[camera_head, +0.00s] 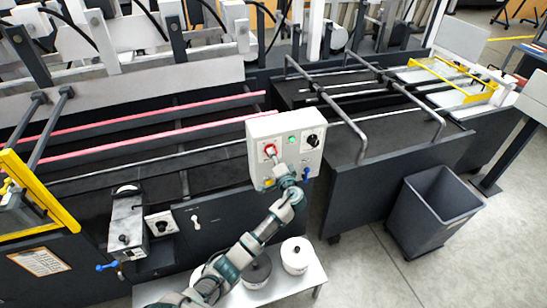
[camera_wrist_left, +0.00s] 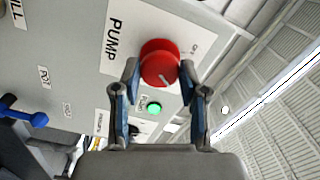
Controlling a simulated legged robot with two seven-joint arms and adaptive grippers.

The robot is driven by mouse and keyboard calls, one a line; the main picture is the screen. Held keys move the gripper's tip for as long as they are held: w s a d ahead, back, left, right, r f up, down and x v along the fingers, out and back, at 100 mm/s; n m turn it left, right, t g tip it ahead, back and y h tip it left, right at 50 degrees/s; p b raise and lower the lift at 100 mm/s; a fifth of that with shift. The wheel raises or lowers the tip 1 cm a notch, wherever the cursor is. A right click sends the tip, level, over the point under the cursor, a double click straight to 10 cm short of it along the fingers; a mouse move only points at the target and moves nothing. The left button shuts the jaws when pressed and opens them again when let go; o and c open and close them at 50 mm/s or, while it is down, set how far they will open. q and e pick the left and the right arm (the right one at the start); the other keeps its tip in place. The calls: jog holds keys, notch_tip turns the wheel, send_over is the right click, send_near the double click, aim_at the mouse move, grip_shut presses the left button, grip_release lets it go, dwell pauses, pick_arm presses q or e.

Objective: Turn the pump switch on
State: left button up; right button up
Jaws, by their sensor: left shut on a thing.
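The red pump switch (camera_wrist_left: 160,56) is a round knob with a white pointer line, beside a "PUMP" label (camera_wrist_left: 115,38) in the left wrist view. It sits on a white control box (camera_head: 256,132), where the red switch (camera_head: 270,150) also shows in the head view. My left gripper (camera_wrist_left: 159,78) has one finger on each side of the knob and is shut on it. In the head view the left gripper (camera_head: 281,172) reaches up to the box from below. My right gripper is not in view.
The box also carries a green light (camera_head: 292,140), a black knob (camera_head: 312,141) and a blue lever (camera_head: 306,173). Several white tubs, one of them (camera_head: 296,254), stand on a low bench beneath my left arm. A grey bin (camera_head: 435,208) stands at right, with clear floor before it.

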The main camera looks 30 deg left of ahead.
pick_arm(q)
jog(key=shift+w+r, duration=0.1)
jog(key=shift+r, duration=0.05)
jog(key=o, duration=0.9)
jog(key=shift+o, duration=1.2)
jog(key=shift+w, duration=0.1)
jog(key=v, duration=1.2)
jog(key=shift+w+f, duration=0.2)
jog(key=shift+f, duration=0.1)
